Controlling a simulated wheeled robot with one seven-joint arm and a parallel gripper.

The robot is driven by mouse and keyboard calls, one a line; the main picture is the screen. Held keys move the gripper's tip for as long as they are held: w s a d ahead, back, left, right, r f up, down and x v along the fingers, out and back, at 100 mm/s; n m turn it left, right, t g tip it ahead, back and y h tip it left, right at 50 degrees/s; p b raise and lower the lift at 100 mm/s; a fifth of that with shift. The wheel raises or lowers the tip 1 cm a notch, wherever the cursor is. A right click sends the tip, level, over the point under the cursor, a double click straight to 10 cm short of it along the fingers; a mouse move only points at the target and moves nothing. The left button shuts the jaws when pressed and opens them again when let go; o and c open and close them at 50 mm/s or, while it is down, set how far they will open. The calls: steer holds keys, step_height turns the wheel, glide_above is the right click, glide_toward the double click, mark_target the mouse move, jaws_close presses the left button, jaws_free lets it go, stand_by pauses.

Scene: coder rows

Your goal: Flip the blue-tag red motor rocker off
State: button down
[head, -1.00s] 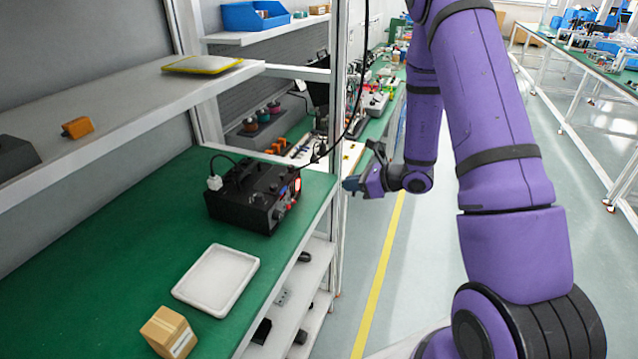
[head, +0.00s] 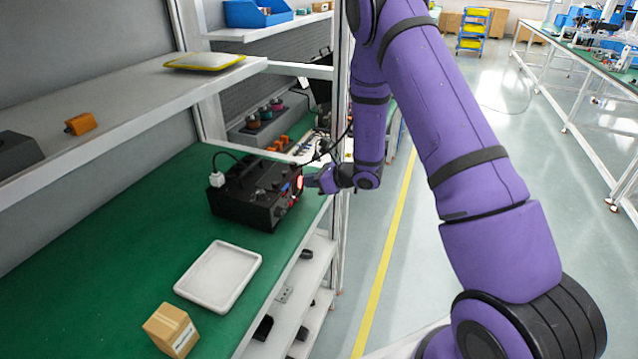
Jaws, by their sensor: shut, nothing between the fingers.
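The black control box (head: 247,209) stands on the green bench. Its front panel faces right and carries a red, lit-looking rocker (head: 300,183) near the upper right end. A small blue patch (head: 285,187) shows just left of it, perhaps the tag. My gripper (head: 308,181) is shut and empty, with its tips at or very close to the red rocker. I cannot tell whether they touch. The panel is seen at a steep angle, so the rocker's position cannot be read.
A white tray (head: 191,289) and a cardboard box (head: 171,331) sit on the bench in front of the control box. A shelf (head: 130,112) runs above the bench at left. The aisle at right is clear.

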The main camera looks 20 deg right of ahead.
steer(key=shift+w, duration=0.1)
stand_by(0.3)
steer(key=shift+w+a+r, duration=0.1)
steer(key=shift+w+a, duration=0.05)
steer(key=shift+a, duration=0.1)
steer(key=shift+g, duration=0.3)
steer(key=shift+r, duration=0.1)
